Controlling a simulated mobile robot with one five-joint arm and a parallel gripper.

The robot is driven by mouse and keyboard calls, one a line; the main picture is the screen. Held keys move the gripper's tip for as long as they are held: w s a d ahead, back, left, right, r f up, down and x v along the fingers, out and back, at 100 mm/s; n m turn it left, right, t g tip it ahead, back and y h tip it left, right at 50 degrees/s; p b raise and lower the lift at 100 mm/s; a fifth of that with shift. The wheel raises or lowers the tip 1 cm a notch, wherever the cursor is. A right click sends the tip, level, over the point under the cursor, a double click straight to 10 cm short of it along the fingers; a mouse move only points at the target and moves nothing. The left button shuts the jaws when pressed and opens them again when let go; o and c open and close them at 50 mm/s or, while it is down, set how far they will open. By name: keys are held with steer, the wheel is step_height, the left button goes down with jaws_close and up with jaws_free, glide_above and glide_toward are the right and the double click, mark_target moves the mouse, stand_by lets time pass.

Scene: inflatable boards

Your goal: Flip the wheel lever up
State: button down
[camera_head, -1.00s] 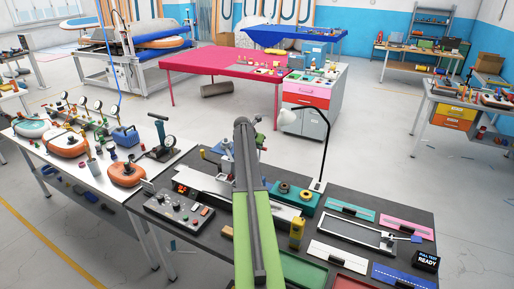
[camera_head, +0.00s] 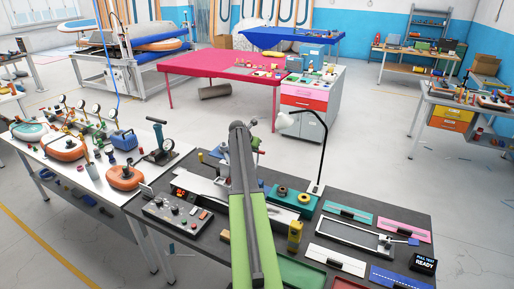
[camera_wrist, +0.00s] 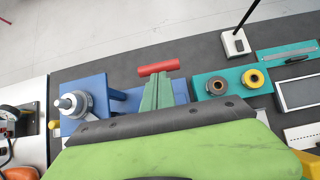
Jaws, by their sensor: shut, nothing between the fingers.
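In the head view this device is mostly hidden behind my arm, with a small red part (camera_head: 260,152) showing right of the arm. My green arm link crosses the lower wrist view, below the lever and in front of its base.
A teal block with dark and yellow rings (camera_wrist: 234,82) is right of the lever. A lamp base (camera_wrist: 235,43) stands behind it. A control box (camera_head: 176,217) and a white bench with gauges (camera_head: 70,170) lie to the left.

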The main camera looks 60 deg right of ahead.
steer(key=a+r+p, duration=0.4)
steer(key=r+p, duration=0.5)
steer(key=r, duration=0.1)
steer(key=shift+s+a+r, duration=0.2)
steer(key=shift+s+a, duration=0.05)
steer(key=shift+s, duration=0.15)
